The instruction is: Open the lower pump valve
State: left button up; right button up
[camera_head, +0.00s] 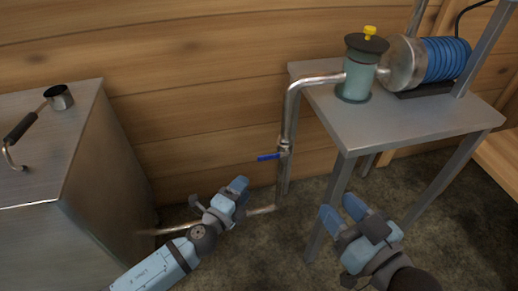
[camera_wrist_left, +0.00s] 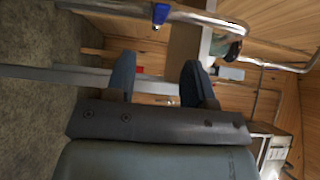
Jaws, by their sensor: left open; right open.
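The lower pump valve is on the vertical metal pipe left of the steel table. Its blue handle (camera_head: 269,157) sticks out to the left, roughly crosswise to the pipe. In the left wrist view the blue handle (camera_wrist_left: 160,13) is at the top edge, beyond the fingertips and apart from them. My left gripper (camera_head: 238,187) is below and left of the handle, open and empty. Its two fingers (camera_wrist_left: 157,78) stand apart in the wrist view. My right gripper (camera_head: 344,211) is open and empty, in front of the table's left leg.
The steel table (camera_head: 420,128) carries a green pump housing (camera_head: 358,76) with a yellow knob and a blue ribbed motor (camera_head: 447,60). A metal cabinet (camera_head: 100,165) stands at left, with a ladle and a small cup on top. A low pipe (camera_head: 170,229) runs from it.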

aim_at(266, 159)
pick_arm(q)
jog(key=x, duration=1.3)
jog(key=shift+w+d+b, duration=0.2)
jog(key=shift+w+b, duration=0.1)
jog(key=shift+b, duration=0.1)
grip_shut()
